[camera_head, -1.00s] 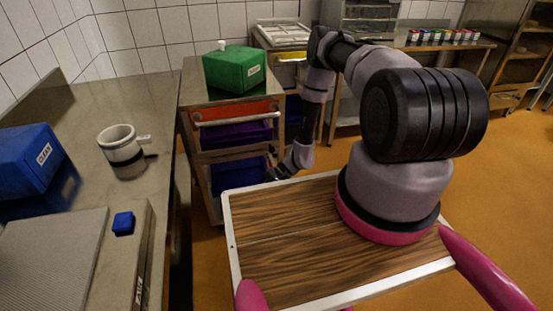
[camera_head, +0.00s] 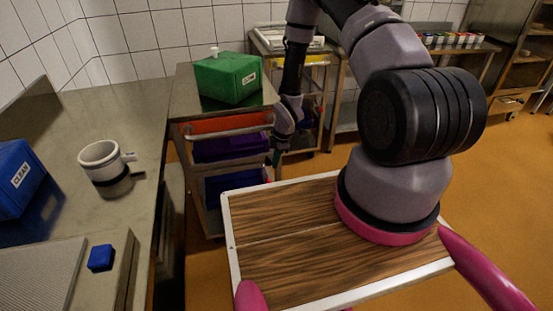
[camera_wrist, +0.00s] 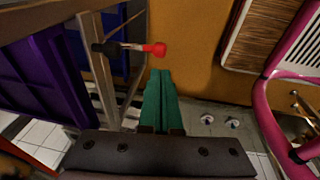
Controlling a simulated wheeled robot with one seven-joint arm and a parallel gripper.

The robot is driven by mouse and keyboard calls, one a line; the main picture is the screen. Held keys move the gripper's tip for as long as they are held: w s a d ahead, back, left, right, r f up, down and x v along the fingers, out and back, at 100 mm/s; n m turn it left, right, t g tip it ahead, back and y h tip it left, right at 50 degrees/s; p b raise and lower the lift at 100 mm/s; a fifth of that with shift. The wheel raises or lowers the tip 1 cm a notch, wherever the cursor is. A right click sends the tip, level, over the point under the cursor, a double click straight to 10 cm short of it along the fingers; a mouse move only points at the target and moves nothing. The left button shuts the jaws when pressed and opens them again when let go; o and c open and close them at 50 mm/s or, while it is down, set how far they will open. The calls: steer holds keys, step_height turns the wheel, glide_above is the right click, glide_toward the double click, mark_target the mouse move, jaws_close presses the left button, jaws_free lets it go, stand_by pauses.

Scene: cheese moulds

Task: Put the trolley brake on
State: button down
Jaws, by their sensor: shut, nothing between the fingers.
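The steel trolley (camera_head: 190,90) stands at the back, left of my arm, with crates on its shelves. In the wrist view a dark lever with a red knob (camera_wrist: 156,48) sticks out sideways from the trolley's leg (camera_wrist: 100,70); this looks like the brake. My gripper's green fingers (camera_wrist: 161,73) are shut together and empty. Their tips lie just below the red knob in the picture, and I cannot tell whether they touch it. In the head view my gripper (camera_head: 275,157) is low at the trolley's right front side; the lever is not clear there.
A green crate (camera_head: 232,78) sits on the trolley top, with purple (camera_head: 228,147) and blue (camera_head: 232,184) crates below. A steel counter (camera_head: 110,120) with a white mug (camera_head: 102,160) and a blue CLEAN box (camera_head: 20,180) runs along the left. Orange floor (camera_head: 500,180) is open at right.

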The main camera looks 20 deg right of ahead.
mark_target(266, 175)
steer(key=f, duration=0.3)
steer(key=a+f, duration=0.1)
steer(key=f, duration=0.2)
steer(key=w+f, duration=0.1)
steer(key=f, duration=0.2)
steer(key=shift+a+f, duration=0.1)
steer(key=shift+a, duration=0.1)
steer(key=shift+f, duration=0.1)
